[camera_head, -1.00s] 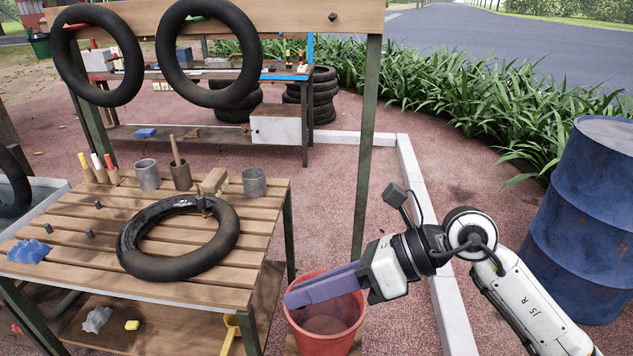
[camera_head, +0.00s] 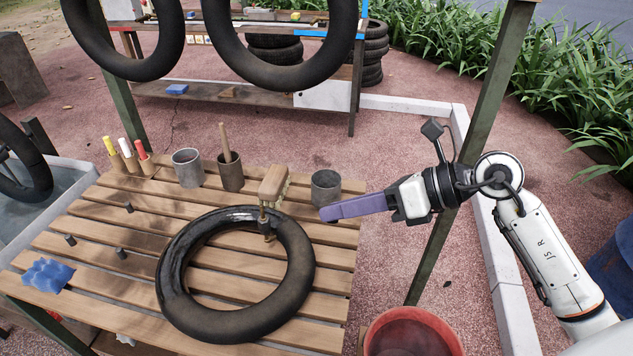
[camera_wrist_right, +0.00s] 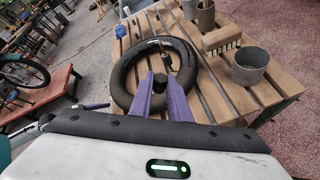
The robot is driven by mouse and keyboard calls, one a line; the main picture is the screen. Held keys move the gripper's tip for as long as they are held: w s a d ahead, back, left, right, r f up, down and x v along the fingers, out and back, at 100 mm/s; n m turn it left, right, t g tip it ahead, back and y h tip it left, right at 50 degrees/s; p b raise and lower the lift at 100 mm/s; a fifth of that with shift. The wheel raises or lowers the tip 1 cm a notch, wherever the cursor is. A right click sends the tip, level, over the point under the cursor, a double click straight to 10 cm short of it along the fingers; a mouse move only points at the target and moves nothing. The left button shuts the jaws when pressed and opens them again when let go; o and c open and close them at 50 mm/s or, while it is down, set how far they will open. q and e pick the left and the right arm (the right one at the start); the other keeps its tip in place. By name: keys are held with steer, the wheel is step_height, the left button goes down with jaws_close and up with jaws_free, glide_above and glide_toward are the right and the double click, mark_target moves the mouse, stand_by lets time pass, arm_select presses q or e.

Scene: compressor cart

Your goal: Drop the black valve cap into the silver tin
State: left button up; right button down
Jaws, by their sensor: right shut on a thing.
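My right gripper (camera_head: 324,214) has purple fingers and is at the table's right edge, just in front of the right grey metal tin (camera_head: 326,190). In the right wrist view its fingertips (camera_wrist_right: 161,80) are closed on a small dark thing (camera_wrist_right: 161,83), which looks like a black valve cap. The head view does not show that thing. A lighter silver-grey tin (camera_head: 187,169) stands further left at the back. I cannot tell which tin is the silver one. My left gripper is out of view.
A black tyre (camera_head: 170,262) lies on the slatted table (camera_head: 335,258) with a wood-handled brush (camera_head: 272,186) at its rim. A brown tin with a stick (camera_head: 230,175) stands between the grey tins. A red bucket (camera_head: 412,335) is below my right arm. Tyres hang above.

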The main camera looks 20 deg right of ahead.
steer(key=w+d+r+m+t+h, duration=0.1)
steer(key=w+d+m, duration=0.1)
steer(key=w+d, duration=0.5)
steer(key=w+d+r+m+t+h, duration=0.1)
steer(key=w+d+h, duration=0.15)
steer(key=w, duration=0.85)
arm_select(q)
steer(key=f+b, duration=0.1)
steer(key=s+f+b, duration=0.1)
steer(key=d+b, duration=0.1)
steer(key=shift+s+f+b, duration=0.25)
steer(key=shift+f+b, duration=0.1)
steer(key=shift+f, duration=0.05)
arm_select(e)
steer(key=shift+y, duration=0.45)
steer(key=f, duration=0.6)
steer(key=shift+d, duration=0.2)
